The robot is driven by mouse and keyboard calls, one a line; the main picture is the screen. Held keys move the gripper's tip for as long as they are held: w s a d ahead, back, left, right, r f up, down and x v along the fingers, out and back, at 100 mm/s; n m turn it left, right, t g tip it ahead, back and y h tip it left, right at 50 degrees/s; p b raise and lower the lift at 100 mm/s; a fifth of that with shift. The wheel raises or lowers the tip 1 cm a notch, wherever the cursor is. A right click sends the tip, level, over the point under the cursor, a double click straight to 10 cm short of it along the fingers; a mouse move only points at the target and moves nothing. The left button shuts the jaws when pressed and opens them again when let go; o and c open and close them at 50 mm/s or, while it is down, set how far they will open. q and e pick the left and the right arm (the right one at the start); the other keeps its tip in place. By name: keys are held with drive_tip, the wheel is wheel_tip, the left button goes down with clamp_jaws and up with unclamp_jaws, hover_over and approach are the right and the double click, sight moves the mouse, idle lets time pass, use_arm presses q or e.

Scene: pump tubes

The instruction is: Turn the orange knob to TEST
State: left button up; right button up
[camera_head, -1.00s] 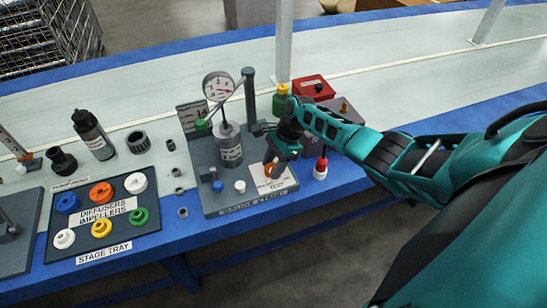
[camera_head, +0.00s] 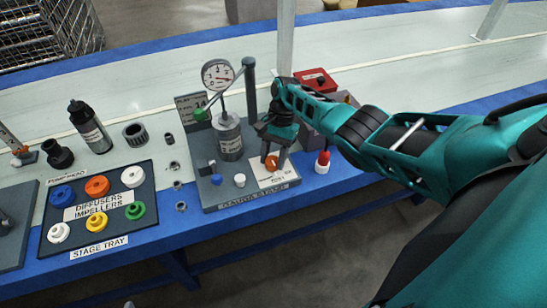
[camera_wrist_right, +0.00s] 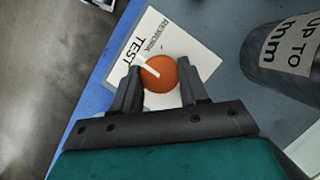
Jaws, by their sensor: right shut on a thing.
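The orange knob (camera_head: 271,163) sits on a white label plate (camera_head: 283,176) at the front right of the grey gauge stand (camera_head: 225,205). In the right wrist view the knob (camera_wrist_right: 163,78) is round with a white pointer line. The line points up and left, towards the printed word TEST (camera_wrist_right: 127,51). My right gripper (camera_head: 269,155) reaches down over the knob. In the wrist view its two dark fingers (camera_wrist_right: 160,88) stand on either side of the knob, shut on it. My left gripper is not in view.
Left of the knob stand a white peg (camera_head: 240,180), a blue peg (camera_head: 216,179) and a grey cylinder (camera_head: 228,138) below a dial gauge (camera_head: 218,75). A red-topped bottle (camera_head: 322,161) stands to the right. The stage tray (camera_head: 150,225) lies further left.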

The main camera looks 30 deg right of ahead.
idle(0.4)
drive_tip(key=o, duration=1.1)
drive_tip(key=shift+c, duration=0.2)
use_arm(q)
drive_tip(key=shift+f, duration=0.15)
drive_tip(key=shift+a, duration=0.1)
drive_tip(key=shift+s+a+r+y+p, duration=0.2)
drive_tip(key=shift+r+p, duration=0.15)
drive_tip(key=shift+p, duration=0.3)
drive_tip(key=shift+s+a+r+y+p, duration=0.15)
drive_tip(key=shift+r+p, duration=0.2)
drive_tip(key=shift+p, duration=0.3)
use_arm(e)
drive_tip(key=v, duration=1.3)
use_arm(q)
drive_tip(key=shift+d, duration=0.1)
use_arm(e)
drive_tip(key=shift+a, duration=0.1)
